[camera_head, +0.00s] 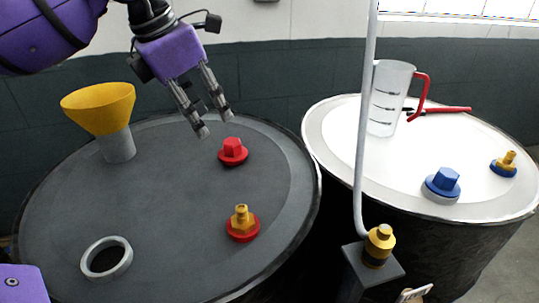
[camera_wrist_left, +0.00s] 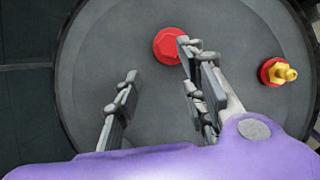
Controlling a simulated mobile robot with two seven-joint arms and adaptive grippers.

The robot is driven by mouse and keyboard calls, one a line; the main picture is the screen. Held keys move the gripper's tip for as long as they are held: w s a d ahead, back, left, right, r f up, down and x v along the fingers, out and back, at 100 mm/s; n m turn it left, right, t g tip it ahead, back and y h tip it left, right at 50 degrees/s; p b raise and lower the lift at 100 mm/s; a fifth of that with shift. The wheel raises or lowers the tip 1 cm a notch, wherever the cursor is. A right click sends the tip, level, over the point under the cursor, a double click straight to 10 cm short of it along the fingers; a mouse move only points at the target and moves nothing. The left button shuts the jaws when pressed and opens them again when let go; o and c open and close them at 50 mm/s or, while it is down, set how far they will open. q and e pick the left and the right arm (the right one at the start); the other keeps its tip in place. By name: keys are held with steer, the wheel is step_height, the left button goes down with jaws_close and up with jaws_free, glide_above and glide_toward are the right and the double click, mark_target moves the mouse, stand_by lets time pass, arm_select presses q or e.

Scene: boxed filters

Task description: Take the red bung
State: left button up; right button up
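The red bung (camera_head: 232,150) is a red hexagonal plug on a round red flange, upright on the dark grey drum lid (camera_head: 165,210). It also shows in the left wrist view (camera_wrist_left: 168,46), where a finger of my left gripper overlaps its right edge. My left gripper (camera_head: 216,123) is open and empty, its fingers pointing down above the lid. In the head view its fingertips are above and to the left of the bung, apart from it. My right gripper is not in view.
A brass fitting on a red base (camera_head: 242,222), a grey ring (camera_head: 106,258) and a yellow funnel (camera_head: 98,108) stand on the same lid. A thin pole (camera_head: 365,120) rises between the drums. The white lid (camera_head: 430,170) holds a jug (camera_head: 388,98) and a blue bung (camera_head: 442,183).

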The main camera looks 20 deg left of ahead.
mark_target(228, 140)
arm_select(q)
steer(key=f, duration=0.2)
steer(key=w+d+f+n, duration=0.1)
steer(key=f, duration=0.1)
steer(key=w+d+f+n, duration=0.1)
steer(key=f, duration=0.1)
steer(key=shift+w+d+f, duration=0.1)
steer(key=shift+w+d, duration=0.05)
steer(key=shift+w, duration=0.1)
steer(key=shift+w+f, duration=0.1)
steer(key=shift+f, duration=0.15)
steer(key=shift+c, duration=0.2)
steer(key=c, duration=0.8)
jaws_close()
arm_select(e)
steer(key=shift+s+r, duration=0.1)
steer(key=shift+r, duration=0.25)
